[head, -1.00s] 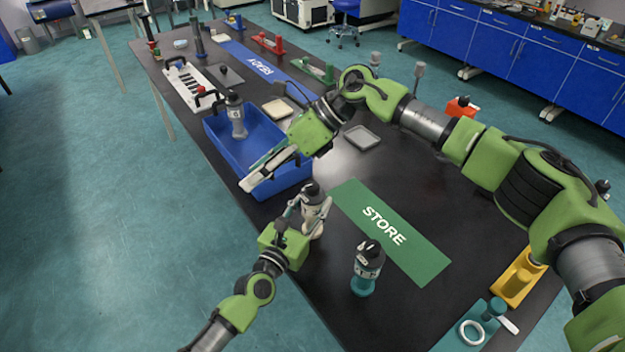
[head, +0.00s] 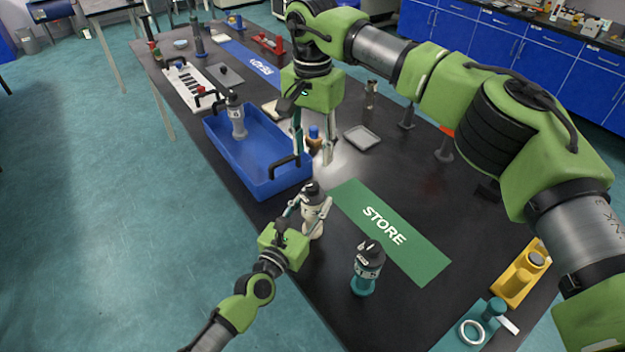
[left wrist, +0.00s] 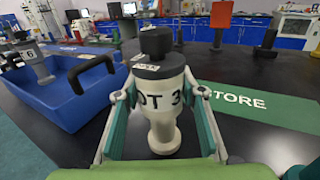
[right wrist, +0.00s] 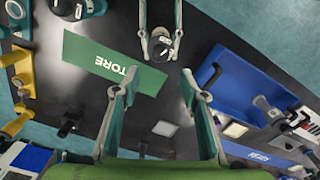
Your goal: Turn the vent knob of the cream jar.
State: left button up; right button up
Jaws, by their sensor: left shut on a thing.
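The cream jar (head: 314,224) stands on the black table beside the blue bin, with a black top and knob. Its black knob (left wrist: 156,41) and lettered body (left wrist: 163,100) show close up in the left wrist view. My left gripper (head: 308,206) is shut around the jar's body, a finger on each side. My right gripper (head: 313,160) is open, pointing down, above the table behind the jar and apart from it. In the right wrist view its fingers (right wrist: 160,92) are spread with nothing between them, and the jar's black top (right wrist: 158,48) lies beyond them.
The blue bin (head: 250,188) holds a grey jar (head: 236,118). A teal jar (head: 367,270) stands right of the cream jar, near the green STORE mat (head: 425,262). A small blue-capped bottle (head: 314,138) and a grey tray (head: 362,138) lie farther back.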

aim_at(313, 185)
notch_tip(313, 185, down, 10)
jog(key=shift+r, duration=0.1)
dwell(0.4)
jog(key=c, duration=1.1)
